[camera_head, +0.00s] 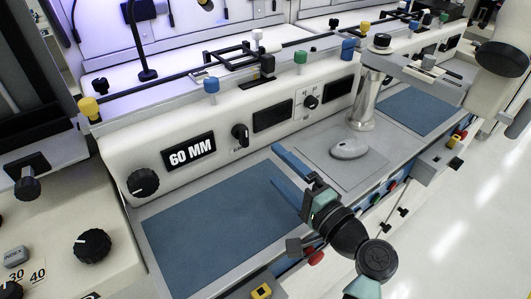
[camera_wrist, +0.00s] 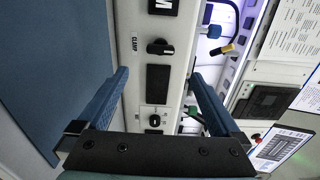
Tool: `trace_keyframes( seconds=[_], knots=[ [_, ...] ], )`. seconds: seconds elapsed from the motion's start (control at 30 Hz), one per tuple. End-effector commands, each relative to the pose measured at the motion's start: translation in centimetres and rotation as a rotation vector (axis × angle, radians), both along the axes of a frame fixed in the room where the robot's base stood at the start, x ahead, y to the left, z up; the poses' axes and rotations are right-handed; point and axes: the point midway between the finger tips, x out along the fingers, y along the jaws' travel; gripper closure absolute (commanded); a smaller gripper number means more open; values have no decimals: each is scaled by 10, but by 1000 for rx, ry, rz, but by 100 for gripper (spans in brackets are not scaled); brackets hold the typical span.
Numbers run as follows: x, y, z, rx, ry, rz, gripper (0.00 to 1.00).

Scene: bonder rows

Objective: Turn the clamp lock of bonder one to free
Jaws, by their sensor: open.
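The clamp lock is a black lever knob (camera_head: 240,135) on the pale front panel of the bonder (camera_head: 215,120). In the wrist view the knob (camera_wrist: 160,47) sits beside the word CLAMP, its bar lying across the picture. I cannot read any lock or free marks. My gripper (camera_head: 275,163), with two long blue fingers, is open and empty. It is in front of the panel, to the lower right of the knob in the head view. In the wrist view the knob appears beyond the fingertips (camera_wrist: 160,73), between the finger lines, with no contact visible.
A 60 MM display (camera_head: 190,150) and round black dial (camera_head: 143,182) are left of the knob. A dark window (camera_head: 272,115) and smaller dial (camera_head: 311,101) are right. A blue mat (camera_head: 215,225) lies below.

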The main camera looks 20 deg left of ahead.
Motion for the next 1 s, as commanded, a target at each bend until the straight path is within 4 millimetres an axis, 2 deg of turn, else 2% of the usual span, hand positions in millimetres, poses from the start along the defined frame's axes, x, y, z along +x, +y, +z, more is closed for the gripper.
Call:
trace_keyframes(
  seconds=[0.03,0.2,0.77,0.87,0.97,1.0],
  knots=[
    [-5,-7,-1,1,2,-2,0],
    [-13,-18,0,1,1,-1,0],
    [-15,-19,0,1,1,0,0],
    [-9,-18,11,-59,-44,-24,0],
    [4,-20,37,-202,-154,-95,0],
    [10,-22,54,-280,-219,-139,0]
  ],
)
